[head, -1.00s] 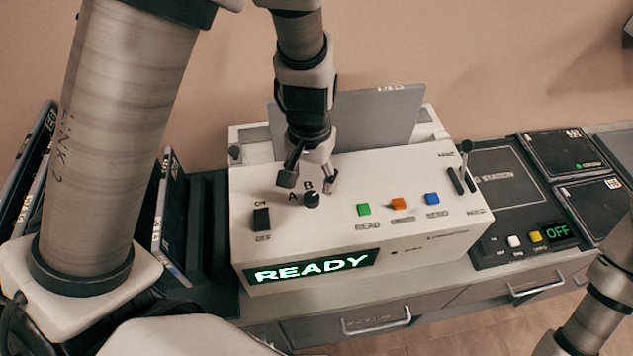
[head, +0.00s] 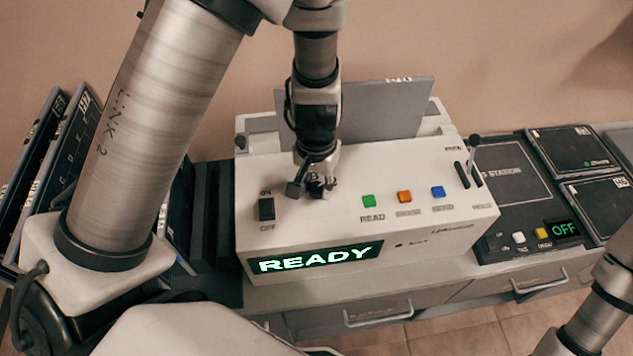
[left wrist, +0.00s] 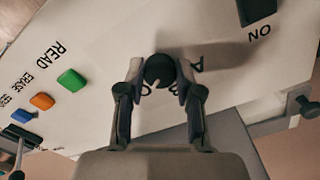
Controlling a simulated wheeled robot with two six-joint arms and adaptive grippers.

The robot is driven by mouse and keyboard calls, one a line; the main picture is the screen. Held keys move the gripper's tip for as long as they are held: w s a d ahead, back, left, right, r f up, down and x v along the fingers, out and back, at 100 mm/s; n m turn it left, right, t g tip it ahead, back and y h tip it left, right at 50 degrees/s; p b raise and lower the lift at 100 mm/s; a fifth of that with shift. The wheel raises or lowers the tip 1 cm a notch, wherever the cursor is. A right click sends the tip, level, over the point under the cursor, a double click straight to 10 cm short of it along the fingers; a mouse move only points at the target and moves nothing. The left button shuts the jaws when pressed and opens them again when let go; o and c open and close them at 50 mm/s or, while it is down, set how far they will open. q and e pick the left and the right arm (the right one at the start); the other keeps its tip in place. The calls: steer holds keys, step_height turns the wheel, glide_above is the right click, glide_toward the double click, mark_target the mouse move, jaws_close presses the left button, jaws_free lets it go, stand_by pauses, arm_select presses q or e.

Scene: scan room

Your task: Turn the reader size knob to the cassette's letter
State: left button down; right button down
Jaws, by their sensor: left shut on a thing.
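The white reader (head: 420,225) shows READY on its green display (head: 316,259). My left gripper (head: 314,186) is shut on the dark round size knob (left wrist: 159,69), one finger on each side. In the left wrist view the knob's white pointer line points to the lower left. The letter A (left wrist: 197,65) shows beside the right finger there; in the head view, the letter B (head: 313,176) is partly covered by the fingers. A grey cassette (head: 400,108) stands upright in the reader's back; its small top label is too small to read. My right gripper is out of view.
Green (head: 369,201), orange (head: 404,196) and blue (head: 438,191) buttons sit right of the knob, an ON/OFF switch (head: 267,209) left. A lever (head: 474,141) rises at the reader's right. Dark cassettes (head: 75,135) stand at the left; a dark station (head: 510,170) lies at the right.

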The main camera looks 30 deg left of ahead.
arm_select(q)
steer(key=n+p, duration=0.2)
steer(key=n, duration=0.4)
steer(key=shift+w+r, duration=0.1)
steer(key=n+p, duration=0.2)
steer(key=n, duration=0.3)
steer(key=shift+n, duration=0.4)
stand_by(0.5)
steer(key=c, duration=0.8)
jaws_free()
steer(key=shift+o, duration=0.2)
steer(key=shift+w+a+f, duration=0.15)
steer(key=shift+f, duration=0.1)
